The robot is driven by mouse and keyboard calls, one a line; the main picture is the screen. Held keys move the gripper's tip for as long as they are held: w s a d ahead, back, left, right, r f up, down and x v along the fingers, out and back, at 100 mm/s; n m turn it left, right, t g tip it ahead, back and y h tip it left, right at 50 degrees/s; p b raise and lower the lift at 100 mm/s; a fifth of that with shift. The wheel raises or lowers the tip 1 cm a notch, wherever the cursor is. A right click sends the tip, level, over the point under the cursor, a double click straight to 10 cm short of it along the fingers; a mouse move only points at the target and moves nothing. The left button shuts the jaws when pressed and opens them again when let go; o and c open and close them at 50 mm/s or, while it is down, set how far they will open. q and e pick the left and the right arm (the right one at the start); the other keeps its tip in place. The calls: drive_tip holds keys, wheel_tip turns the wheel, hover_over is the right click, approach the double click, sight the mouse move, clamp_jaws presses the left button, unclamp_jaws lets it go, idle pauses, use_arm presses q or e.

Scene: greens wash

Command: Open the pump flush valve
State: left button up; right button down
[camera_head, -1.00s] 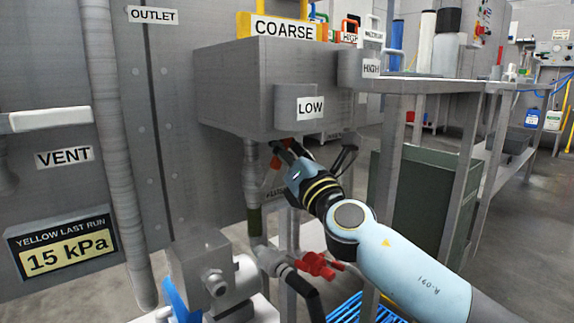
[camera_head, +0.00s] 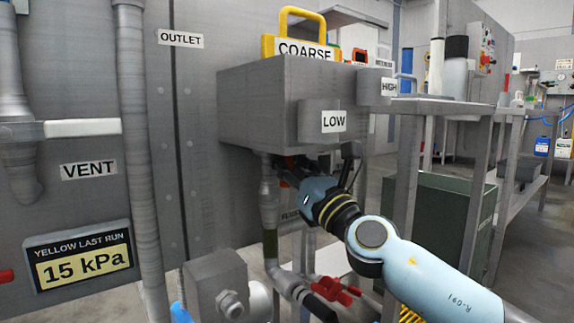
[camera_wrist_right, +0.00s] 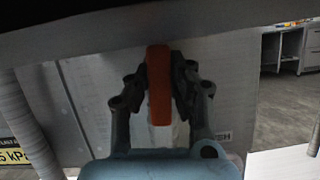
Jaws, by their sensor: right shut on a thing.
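An orange lever (camera_wrist_right: 158,85) stands upright between the fingers of my right gripper (camera_wrist_right: 160,88) in the wrist view. In the head view my right gripper (camera_head: 284,170) reaches under the grey box (camera_head: 262,105), beside a vertical pipe (camera_head: 269,205). There only a bit of orange shows, and the valve body is mostly hidden by the gripper and box. My left gripper is not in view.
The box hangs close above my right gripper, with a "LOW" block (camera_head: 320,143) on its front. A red valve handle (camera_head: 335,289) sits on a lower pipe. A grey pump-like unit (camera_head: 215,285) stands at lower left. A steel table (camera_head: 465,103) is at right.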

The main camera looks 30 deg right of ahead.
drive_tip(key=shift+f, duration=0.2)
drive_tip(key=c, duration=1.2)
unclamp_jaws()
drive_tip(key=shift+r, duration=0.1)
drive_tip(key=shift+o, duration=0.2)
drive_tip(key=v, duration=1.2)
